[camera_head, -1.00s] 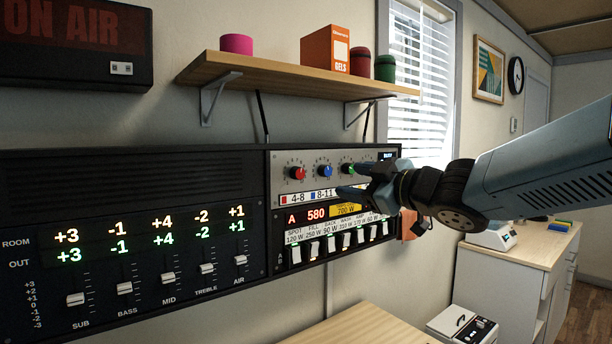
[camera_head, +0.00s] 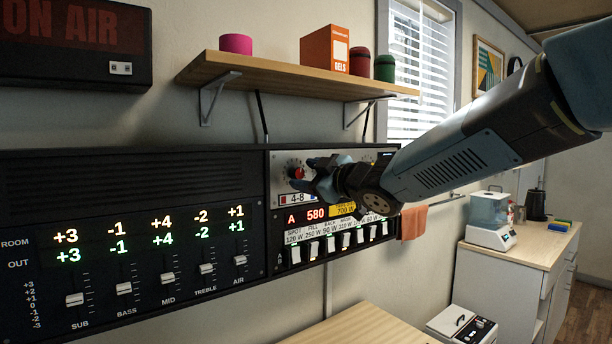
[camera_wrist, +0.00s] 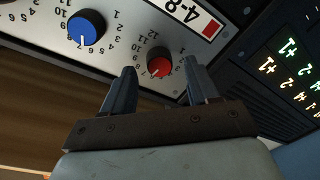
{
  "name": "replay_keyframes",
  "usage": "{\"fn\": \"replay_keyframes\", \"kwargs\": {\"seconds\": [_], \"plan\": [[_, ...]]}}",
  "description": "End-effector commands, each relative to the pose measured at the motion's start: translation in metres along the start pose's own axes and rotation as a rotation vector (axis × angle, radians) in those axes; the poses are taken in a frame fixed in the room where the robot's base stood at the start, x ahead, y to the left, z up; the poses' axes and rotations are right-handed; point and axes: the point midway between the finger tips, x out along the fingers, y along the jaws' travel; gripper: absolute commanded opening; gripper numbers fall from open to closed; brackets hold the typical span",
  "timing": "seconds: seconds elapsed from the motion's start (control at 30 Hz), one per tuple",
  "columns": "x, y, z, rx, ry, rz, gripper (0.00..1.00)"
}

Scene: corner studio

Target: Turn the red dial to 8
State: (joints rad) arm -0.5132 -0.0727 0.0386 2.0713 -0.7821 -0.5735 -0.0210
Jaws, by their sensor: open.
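The red dial (camera_head: 297,173) is on the upper grey panel at the left end of a row of dials. In the wrist view the red dial (camera_wrist: 160,62) shows between the two fingertips, with a ring of numbers around it. Its white mark points down and slightly left in that tilted view; I cannot tell which number it meets. My gripper (camera_head: 308,173) is open in front of the panel, just right of the dial in the head view. The wrist view shows my gripper (camera_wrist: 160,70) with a finger on each side of the dial; contact is not clear.
A blue dial (camera_wrist: 86,27) sits beside the red one. A label reading 4-8 (camera_wrist: 185,15) carries a red square. Below are a red 580 readout (camera_head: 315,213) and a row of white switches (camera_head: 330,244). A wooden shelf (camera_head: 270,68) hangs above.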

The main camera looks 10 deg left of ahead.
Motion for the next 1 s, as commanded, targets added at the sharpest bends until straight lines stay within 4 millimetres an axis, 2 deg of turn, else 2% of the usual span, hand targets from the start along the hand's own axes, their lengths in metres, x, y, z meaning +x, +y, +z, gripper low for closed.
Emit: {"fn": "replay_keyframes", "kwargs": {"seconds": [0.2, 0.53, 1.0], "plan": [[0.015, 0.0, 0.0, 0.0, 0.0, 0.0, 0.59], [0.017, 0.0, 0.0, 0.0, -0.001, 0.0, 0.58], [0.017, -0.001, 0.0, 0.0, -0.001, -0.001, 0.13]]}}
